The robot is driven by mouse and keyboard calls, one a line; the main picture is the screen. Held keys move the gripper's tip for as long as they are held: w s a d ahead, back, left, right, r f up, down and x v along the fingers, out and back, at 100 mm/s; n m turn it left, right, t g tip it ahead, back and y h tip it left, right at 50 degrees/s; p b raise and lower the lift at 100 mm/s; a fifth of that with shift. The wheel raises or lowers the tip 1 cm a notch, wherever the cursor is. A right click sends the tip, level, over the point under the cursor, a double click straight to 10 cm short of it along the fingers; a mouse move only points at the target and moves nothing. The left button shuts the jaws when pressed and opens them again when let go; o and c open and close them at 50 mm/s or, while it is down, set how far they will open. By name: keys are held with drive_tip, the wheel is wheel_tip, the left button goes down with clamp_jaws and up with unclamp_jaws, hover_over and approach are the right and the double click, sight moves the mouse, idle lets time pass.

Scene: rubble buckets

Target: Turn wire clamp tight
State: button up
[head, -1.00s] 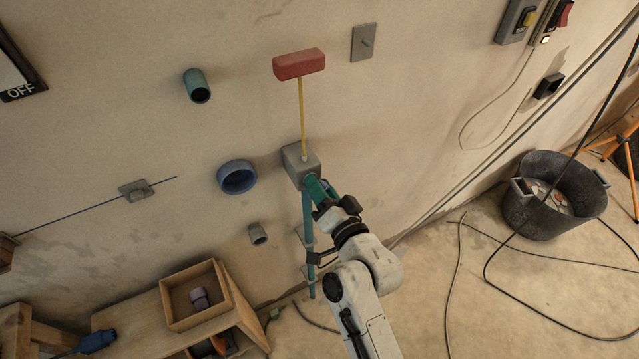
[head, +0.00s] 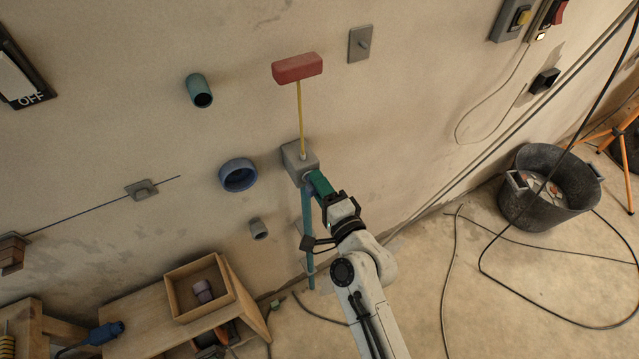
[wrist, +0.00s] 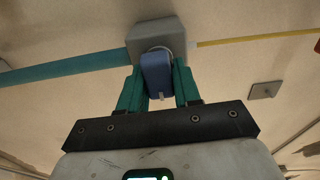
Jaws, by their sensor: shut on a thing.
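My gripper (head: 318,184) is at the grey box (head: 296,152) on the wall. In the wrist view its green fingers (wrist: 159,88) are shut on a blue handle (wrist: 157,72) at the front of the grey box (wrist: 150,32). The fingers and my wrist hide this handle in the head view. A yellow rod (head: 300,115) leads up from the box to a red block (head: 297,68), and a teal pipe (head: 307,225) runs down.
A teal pipe stub (head: 199,90), a blue ring (head: 238,175) and a grey stub (head: 258,228) stick out of the wall left of my gripper. A wooden bench with an open box (head: 200,290) stands below. A dark bucket (head: 545,190) and cables lie on the floor at right.

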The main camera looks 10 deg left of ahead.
drive_tip(key=shift+d+f, duration=0.1)
idle(0.5)
drive_tip(key=o, duration=1)
drive_tip(key=shift+c, duration=0.2)
drive_tip(key=b+v, duration=0.2)
drive_tip(key=v, duration=0.8)
drive_tip(key=shift+s+d, duration=0.25)
drive_tip(key=shift+s, duration=0.05)
